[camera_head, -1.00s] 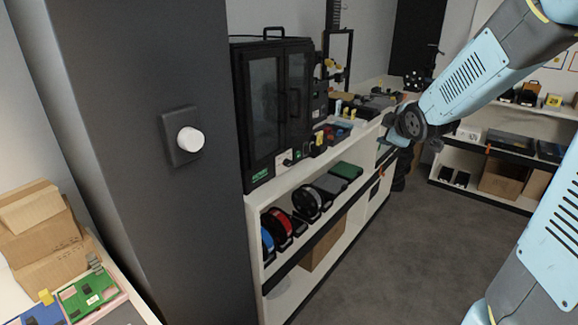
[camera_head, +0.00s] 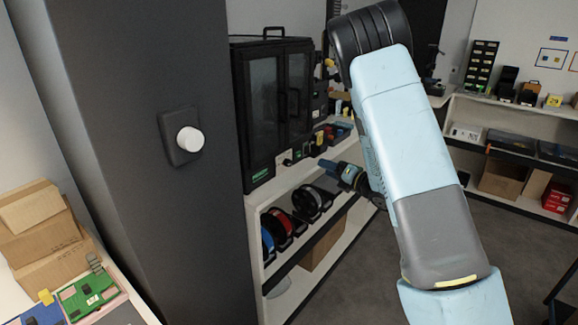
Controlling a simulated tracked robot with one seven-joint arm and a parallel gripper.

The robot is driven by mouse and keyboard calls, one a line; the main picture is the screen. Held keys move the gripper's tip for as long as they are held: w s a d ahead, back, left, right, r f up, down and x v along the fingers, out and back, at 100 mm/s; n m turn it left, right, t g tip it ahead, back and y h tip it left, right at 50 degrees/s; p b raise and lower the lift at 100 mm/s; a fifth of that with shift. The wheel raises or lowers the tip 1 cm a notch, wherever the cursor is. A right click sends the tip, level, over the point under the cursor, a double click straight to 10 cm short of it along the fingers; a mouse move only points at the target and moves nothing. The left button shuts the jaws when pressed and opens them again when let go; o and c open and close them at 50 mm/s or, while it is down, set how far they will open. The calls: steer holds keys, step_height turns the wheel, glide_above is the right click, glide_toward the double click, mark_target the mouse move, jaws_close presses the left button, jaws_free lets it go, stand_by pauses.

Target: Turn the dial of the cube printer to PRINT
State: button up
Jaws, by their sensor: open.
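The cube printer appears to be the black cabinet (camera_head: 263,115) with glass doors, a top handle and a green label at its lower front. It stands on the white shelf unit in the middle. I cannot make out its dial or any PRINT mark; the panel at its right side is small and partly beside my arm. My gripper (camera_head: 326,166) is small in view, in front of the shelf unit, right of and below the printer doors, pointing left. It is open, holds nothing that I can see, and looks apart from the printer.
A grey pillar with a white round knob (camera_head: 190,139) stands at left front. Filament spools (camera_head: 306,202) sit on the shelf below the printer. Cardboard boxes (camera_head: 45,235) and circuit boards (camera_head: 88,292) are at lower left. Grey floor is free at centre right.

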mark_target(290, 164)
steer(key=w+a+n, duration=0.1)
steer(key=w+a, duration=0.1)
steer(key=a, duration=0.2)
steer(key=w+a+f+g+y, duration=0.1)
steer(key=w+a, duration=0.1)
steer(key=a, duration=0.2)
steer(key=w+a+f+n, duration=0.1)
steer(key=w+a, duration=0.2)
steer(key=a, duration=0.1)
steer(key=shift+a+f+n+y, duration=0.1)
steer(key=shift+a+n+y, duration=0.05)
steer(key=shift+n+y, duration=0.2)
